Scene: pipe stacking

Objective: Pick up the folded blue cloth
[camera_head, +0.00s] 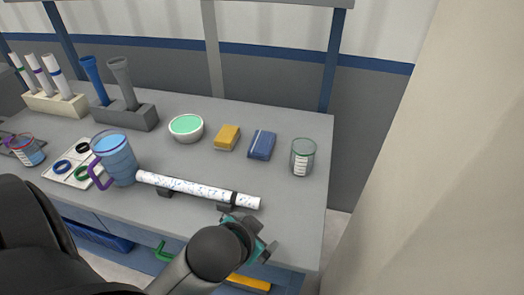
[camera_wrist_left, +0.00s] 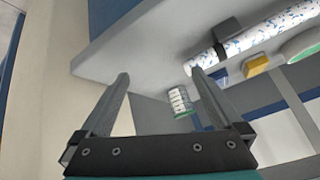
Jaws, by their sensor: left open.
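The folded blue cloth (camera_head: 262,145) lies flat on the grey table, between a yellow sponge and a glass jar. My left gripper (camera_head: 254,238) is at the table's front edge, nearer than the speckled pipe and well short of the cloth. In the left wrist view my left gripper (camera_wrist_left: 160,78) has its two fingers wide apart with nothing between them at the tips. A small part of the cloth (camera_wrist_left: 221,77) shows there beside the right-hand finger, which partly hides it. My right gripper is not in view.
A speckled white pipe (camera_head: 195,188) rests on dark supports between gripper and cloth. The jar (camera_head: 303,157) stands right of the cloth, the yellow sponge (camera_head: 228,137) and green-topped bowl (camera_head: 186,127) left. A blue pitcher (camera_head: 116,158) stands farther left. The table's right front is clear.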

